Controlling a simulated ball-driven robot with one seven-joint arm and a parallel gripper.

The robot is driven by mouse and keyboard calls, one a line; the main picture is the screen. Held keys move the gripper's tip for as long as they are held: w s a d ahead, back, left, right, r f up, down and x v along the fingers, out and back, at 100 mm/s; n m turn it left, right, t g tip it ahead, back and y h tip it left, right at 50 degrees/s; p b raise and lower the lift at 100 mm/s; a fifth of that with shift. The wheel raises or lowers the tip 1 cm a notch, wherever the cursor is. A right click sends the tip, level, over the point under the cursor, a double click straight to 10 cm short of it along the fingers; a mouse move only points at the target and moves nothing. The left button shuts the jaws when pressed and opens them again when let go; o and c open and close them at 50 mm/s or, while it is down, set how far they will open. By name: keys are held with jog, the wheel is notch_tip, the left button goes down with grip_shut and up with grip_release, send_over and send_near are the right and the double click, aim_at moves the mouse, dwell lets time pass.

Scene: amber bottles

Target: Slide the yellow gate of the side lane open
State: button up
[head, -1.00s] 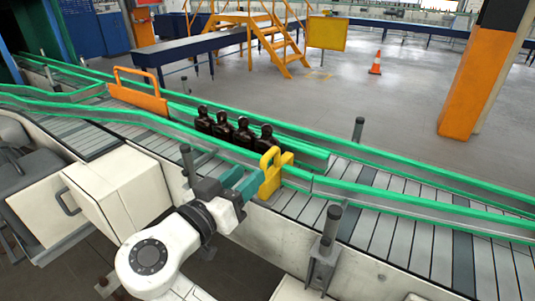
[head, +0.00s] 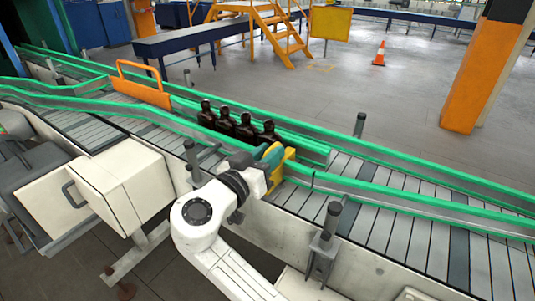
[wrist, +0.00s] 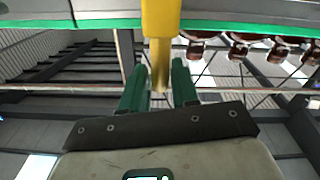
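The yellow gate (head: 287,160) stands across the front end of the side lane, partly hidden behind my gripper (head: 272,155) in the head view. In the wrist view its yellow handle bar (wrist: 161,45) comes down between the two green fingers of my gripper (wrist: 159,72). A gap shows on both sides of the bar, so the fingers are open around it and not closed on it. Several dark amber bottles (head: 244,128) stand upright in a row in the side lane behind the gate. Some also show at the wrist view's top right (wrist: 238,48).
The slatted conveyor (head: 415,225) with green guide rails runs past the lane. An orange gate (head: 143,86) stands upstream at left. Dark-topped posts (head: 332,220) stand along the near edge. A white box with a handle (head: 85,200) is at left.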

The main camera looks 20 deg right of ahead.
grip_shut()
jog(key=shift+s+a+f, duration=0.15)
jog(key=shift+a, duration=0.05)
jog(key=b+v, duration=0.3)
jog(key=v, duration=0.2)
jog(key=shift+s+a, duration=0.25)
jog(key=shift+s, duration=0.05)
jog(key=shift+o, duration=1.4)
grip_release()
jog(key=shift+s+a, duration=0.1)
jog(key=shift+a, duration=0.05)
jog(key=shift+a, duration=0.1)
